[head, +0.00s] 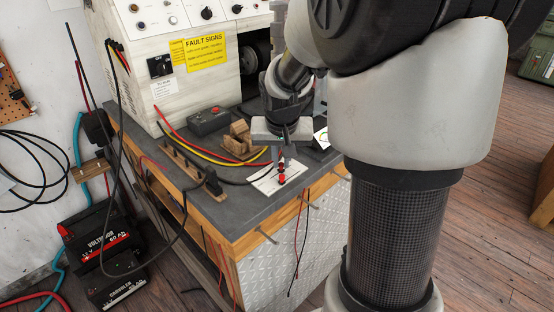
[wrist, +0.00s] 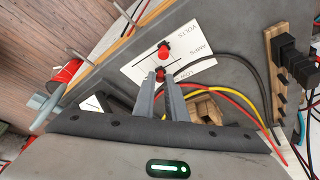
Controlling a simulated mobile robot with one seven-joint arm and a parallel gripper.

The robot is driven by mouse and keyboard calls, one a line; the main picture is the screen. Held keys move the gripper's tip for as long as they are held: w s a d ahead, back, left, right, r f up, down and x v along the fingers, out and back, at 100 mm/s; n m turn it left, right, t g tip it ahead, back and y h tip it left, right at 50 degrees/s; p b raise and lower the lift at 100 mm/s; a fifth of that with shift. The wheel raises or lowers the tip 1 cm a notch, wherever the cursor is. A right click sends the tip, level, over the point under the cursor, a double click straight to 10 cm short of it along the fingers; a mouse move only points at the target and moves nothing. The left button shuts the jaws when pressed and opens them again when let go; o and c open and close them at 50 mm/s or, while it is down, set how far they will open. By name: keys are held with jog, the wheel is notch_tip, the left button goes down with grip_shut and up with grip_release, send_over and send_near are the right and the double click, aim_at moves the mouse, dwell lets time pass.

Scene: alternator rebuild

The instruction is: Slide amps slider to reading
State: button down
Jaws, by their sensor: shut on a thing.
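A white card (wrist: 190,52) with the words VOLTS, AMPS and LOW lies flat on the bench; it also shows in the head view (head: 263,186). Two red knobs sit on it. The free one (wrist: 164,49) stands further from my gripper, on the VOLTS side. The other, seemingly the amps slider (wrist: 160,71), is between my fingertips. My gripper (wrist: 160,80) points down at the card and is shut on this knob. In the head view my gripper (head: 279,158) reaches down over the card. The fingers partly hide the knob and card, and the exact reading cannot be read.
Wooden blocks (head: 242,138), yellow, red and black cables, and a dark box (head: 209,121) lie behind the card. A wooden rack (head: 195,168) with black plugs is at left. The test machine (head: 187,45) stands at the back. The bench's front edge is close.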

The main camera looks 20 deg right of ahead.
jog(key=c, duration=1.8)
grip_release()
jog(key=shift+o, duration=0.2)
jog(key=p+v, duration=0.4)
jog(key=v, duration=1.3)
jog(key=shift+s+a+r, duration=0.15)
jog(key=shift+a+r, duration=0.05)
jog(key=shift+r, duration=0.15)
jog(key=s+a+f+n+t+y, duration=0.15)
jog(key=s+a, duration=0.25)
jog(key=s, duration=0.4)
jog(key=s+a+n, duration=0.3)
jog(key=s+a, duration=0.1)
jog(key=s, duration=0.4)
notch_tip(320, 180, up, 20)
jog(key=p, duration=2)
